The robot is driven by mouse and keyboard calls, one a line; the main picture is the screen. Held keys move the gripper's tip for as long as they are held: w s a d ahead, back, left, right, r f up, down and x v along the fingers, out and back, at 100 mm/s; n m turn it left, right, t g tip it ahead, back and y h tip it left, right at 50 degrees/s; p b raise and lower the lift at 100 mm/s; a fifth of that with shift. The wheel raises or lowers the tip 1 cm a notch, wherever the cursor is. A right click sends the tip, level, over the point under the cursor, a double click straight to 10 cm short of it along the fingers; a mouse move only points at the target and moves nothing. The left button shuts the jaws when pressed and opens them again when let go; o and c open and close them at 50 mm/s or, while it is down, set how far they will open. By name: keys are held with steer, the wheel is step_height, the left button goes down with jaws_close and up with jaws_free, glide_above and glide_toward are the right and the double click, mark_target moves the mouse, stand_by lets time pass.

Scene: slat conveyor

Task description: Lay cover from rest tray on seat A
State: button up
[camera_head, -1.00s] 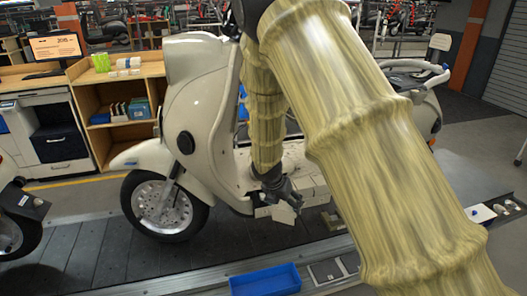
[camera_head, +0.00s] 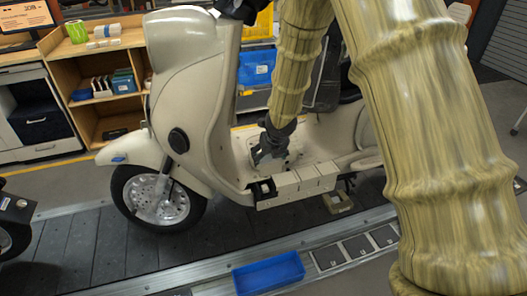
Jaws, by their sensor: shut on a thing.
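My gripper (camera_head: 262,158) is dark grey and points down over the cream scooter's footboard. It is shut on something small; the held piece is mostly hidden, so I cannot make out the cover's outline. Just in front and below is a row of cream box-like seats (camera_head: 309,178) along the footboard's side. The leftmost seat (camera_head: 262,190) shows a dark open top, while the others look closed with pale tops. I cannot read which seat is A. I cannot tell which surface is the rest tray.
The cream scooter (camera_head: 190,100) stands on the dark slat conveyor (camera_head: 95,245), its front shield left of my gripper. A blue tray (camera_head: 268,275) lies empty at the conveyor's near edge, beside dark flat plates (camera_head: 357,247). Shelves (camera_head: 110,85) stand behind.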

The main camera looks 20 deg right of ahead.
steer(key=shift+s+a, duration=0.1)
steer(key=shift+s, duration=0.05)
steer(key=shift+a+f+b, duration=0.15)
steer(key=shift+f+b, duration=0.05)
steer(key=shift+b, duration=0.15)
steer(key=shift+w+a+f+b, duration=0.2)
steer(key=shift+f+b, duration=0.1)
steer(key=shift+f, duration=0.15)
steer(key=shift+w+a+f+b, duration=0.2)
steer(key=shift+f+b, duration=0.1)
steer(key=shift+f, duration=0.1)
steer(key=shift+s+d+f+b, duration=0.2)
steer(key=shift+f+b, duration=0.4)
steer(key=shift+b, duration=0.25)
steer(key=shift+w+a+f, duration=0.1)
steer(key=shift+f, duration=0.15)
steer(key=shift+f, duration=0.2)
steer(key=shift+f+b, duration=2.4)
steer(key=shift+f, duration=1.2)
